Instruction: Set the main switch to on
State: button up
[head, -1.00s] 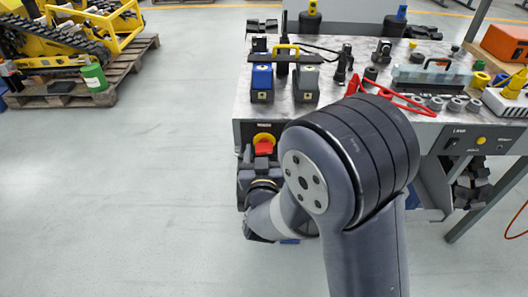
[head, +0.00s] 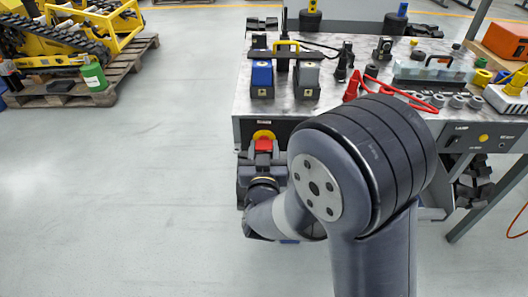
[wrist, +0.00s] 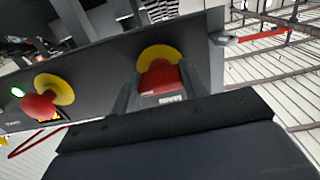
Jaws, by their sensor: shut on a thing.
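The main switch is a red handle (head: 264,144) on a yellow round plate (head: 264,134), on the front panel below the bench top's left end. In the wrist view the red handle (wrist: 160,78) stands out from its yellow plate (wrist: 160,53) on a dark grey panel. My gripper (wrist: 158,88) is shut on the red handle, with one dark finger on each side of it. In the head view my gripper (head: 263,151) reaches the switch from the front. Its fingers hide part of the handle, and I cannot read any position marks.
In the wrist view a red button (wrist: 38,106) on a yellow plate and a lit green lamp (wrist: 18,92) sit left of the switch. The bench top (head: 340,108) carries blue and grey blocks, red cable and several small parts.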

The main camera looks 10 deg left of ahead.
jog(key=o, duration=1)
jog(key=p+v, duration=0.1)
jog(key=v, duration=0.9)
jog(key=shift+s, duration=0.4)
jog(key=shift+w, duration=0.15)
